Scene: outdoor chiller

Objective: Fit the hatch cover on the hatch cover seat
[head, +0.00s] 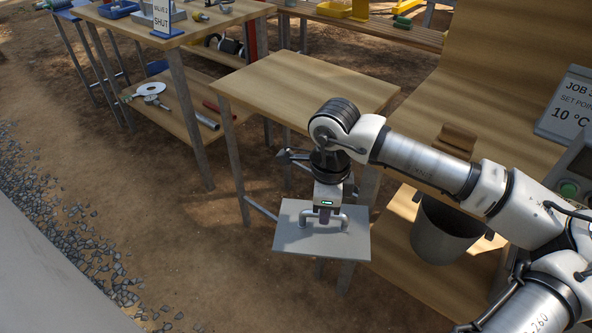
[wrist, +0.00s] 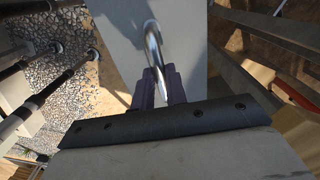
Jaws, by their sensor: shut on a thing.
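The hatch cover (head: 345,243) is a flat grey plate with a bent metal bar handle on top. My gripper (head: 325,217) is shut on that handle and holds the cover in the air, roughly level, in front of the small wooden table. In the wrist view the purple-grey fingers of my gripper (wrist: 159,88) close around the shiny handle, with the pale cover (wrist: 115,35) beyond it. I cannot make out the hatch cover seat for sure in either view.
A bare wooden table (head: 305,82) stands behind my gripper. A workbench (head: 190,30) with tools stands at the upper left, with a lower shelf. A grey bucket (head: 440,235) is at the right. Dirt ground at left is open, bordered by gravel (head: 60,235).

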